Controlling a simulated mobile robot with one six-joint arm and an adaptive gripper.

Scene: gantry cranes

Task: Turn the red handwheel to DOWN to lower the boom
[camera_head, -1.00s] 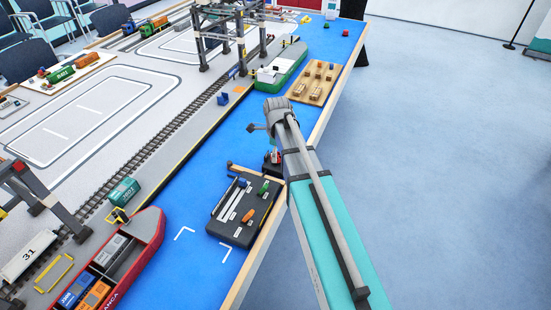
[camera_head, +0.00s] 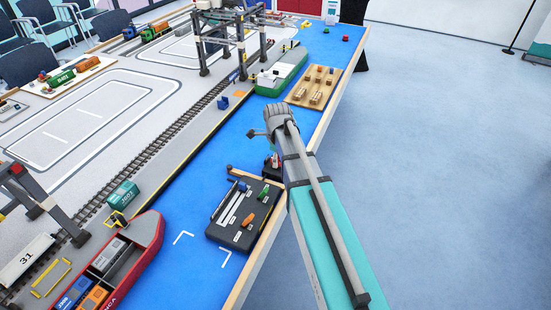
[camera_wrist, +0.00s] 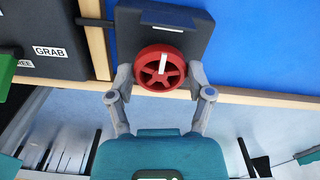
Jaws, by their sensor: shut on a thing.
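The red handwheel (camera_wrist: 159,68) sits on a dark block (camera_wrist: 193,28) at the table's edge in the wrist view. It has spokes and a white mark that points up, toward a white label whose text I cannot read. My gripper (camera_wrist: 160,76) is shut on the wheel, with one grey finger at each side of its rim. In the head view my arm reaches over the table edge to the dark block (camera_head: 272,162), and the gripper (camera_head: 274,170) and the wheel are mostly hidden there.
A black control panel (camera_head: 228,232) with coloured levers stands left of the block; its GRAB label (camera_wrist: 48,51) shows in the wrist view. The floor at right is clear.

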